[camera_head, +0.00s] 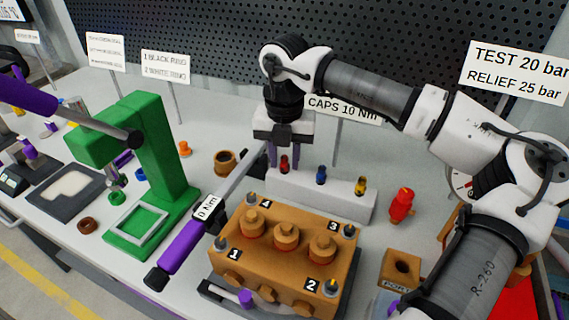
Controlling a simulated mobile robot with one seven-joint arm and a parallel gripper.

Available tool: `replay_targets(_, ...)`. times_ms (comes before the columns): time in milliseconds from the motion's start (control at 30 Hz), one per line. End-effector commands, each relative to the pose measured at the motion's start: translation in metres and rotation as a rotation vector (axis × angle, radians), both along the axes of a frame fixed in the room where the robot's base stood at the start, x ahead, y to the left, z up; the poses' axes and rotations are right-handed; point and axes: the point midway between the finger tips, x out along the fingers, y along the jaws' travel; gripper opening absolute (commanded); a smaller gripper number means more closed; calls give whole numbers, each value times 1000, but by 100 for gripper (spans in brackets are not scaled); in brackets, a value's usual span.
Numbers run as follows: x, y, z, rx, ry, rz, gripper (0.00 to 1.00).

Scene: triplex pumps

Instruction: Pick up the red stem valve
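The red stem valve (284,163) stands upright at the left end of a white rack (330,194). A blue one (321,174) and a yellow one (360,186) stand to its right in the same rack. My gripper (285,156) points down over the rack's left end. Its two purple fingers are apart, one to each side of the red valve in this view. A gap seems to show between fingers and valve, but the depth is hard to judge, and I cannot tell whether they touch.
An orange-brown pump block (285,262) with numbered bolts stands in front of the rack. A torque wrench (187,245) with a purple handle lies left of it. A green press (150,145) stands further left. A larger red part (401,205) stands right of the rack.

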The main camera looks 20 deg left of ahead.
Motion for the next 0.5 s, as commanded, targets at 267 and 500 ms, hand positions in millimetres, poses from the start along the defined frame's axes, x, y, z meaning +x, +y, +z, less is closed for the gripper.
replay_targets(267, 0, 0, 0, 0, 0, 0, 0)
replay_targets(500, 0, 0, 2, 0, 0, 0, 0)
